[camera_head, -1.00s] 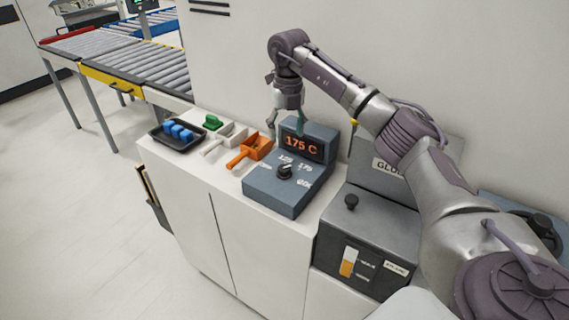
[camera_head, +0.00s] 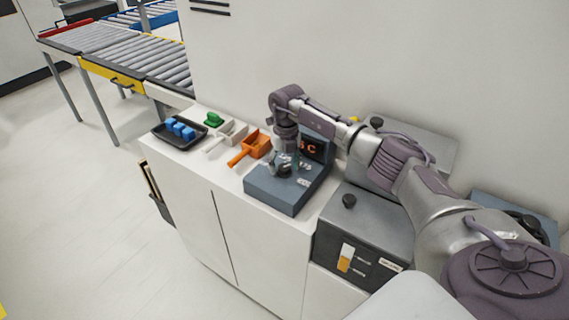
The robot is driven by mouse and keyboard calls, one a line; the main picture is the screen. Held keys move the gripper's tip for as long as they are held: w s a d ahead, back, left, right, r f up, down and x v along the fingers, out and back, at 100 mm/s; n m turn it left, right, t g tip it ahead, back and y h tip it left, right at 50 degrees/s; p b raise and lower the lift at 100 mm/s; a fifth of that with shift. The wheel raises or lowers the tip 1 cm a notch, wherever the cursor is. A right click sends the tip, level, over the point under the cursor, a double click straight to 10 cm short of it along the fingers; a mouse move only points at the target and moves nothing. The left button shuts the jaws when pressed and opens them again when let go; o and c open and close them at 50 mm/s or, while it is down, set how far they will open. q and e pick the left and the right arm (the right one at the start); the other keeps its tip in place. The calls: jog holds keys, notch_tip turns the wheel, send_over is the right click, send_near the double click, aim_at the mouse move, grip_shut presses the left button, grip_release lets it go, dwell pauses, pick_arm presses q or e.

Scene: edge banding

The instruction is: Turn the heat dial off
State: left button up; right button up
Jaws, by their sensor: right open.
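The blue-grey heat control box (camera_head: 272,193) sits on the white cabinet top. Its black heat dial (camera_head: 284,172) is on the sloped front panel and is mostly covered by my gripper. The orange-lit display (camera_head: 312,148) is partly hidden by my arm; only its last characters, ending in "C", show. My right gripper (camera_head: 284,164) points down over the dial with its open fingers at or around it. I cannot tell whether they touch it. My left gripper is not in view.
Left of the box are an orange scoop (camera_head: 252,146), a pale scoop (camera_head: 228,135), a green piece (camera_head: 213,119) and a black tray (camera_head: 166,136) with blue blocks. A grey glue unit (camera_head: 365,226) stands close on the right. The wall is behind.

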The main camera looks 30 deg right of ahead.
jog(key=c, duration=1.1)
jog(key=shift+w+f+n+b, duration=0.1)
jog(key=shift+f+n+b, duration=0.05)
jog(key=shift+n+b, duration=1.65)
jog(key=shift+c, duration=0.2)
jog(key=n+b, duration=0.3)
jog(key=n, duration=0.2)
jog(key=n+b, duration=0.1)
jog(key=n, duration=0.5)
jog(key=n+b, duration=0.1)
jog(key=shift+r+n+g, duration=0.2)
jog(key=shift+n+g, duration=0.1)
jog(key=shift+n, duration=0.1)
jog(key=n+b, duration=0.1)
jog(key=n, duration=0.2)
jog(key=shift+w, duration=0.1)
jog(key=shift+n, duration=2.2)
jog(key=o, duration=1.1)
jog(key=shift+h, duration=0.3)
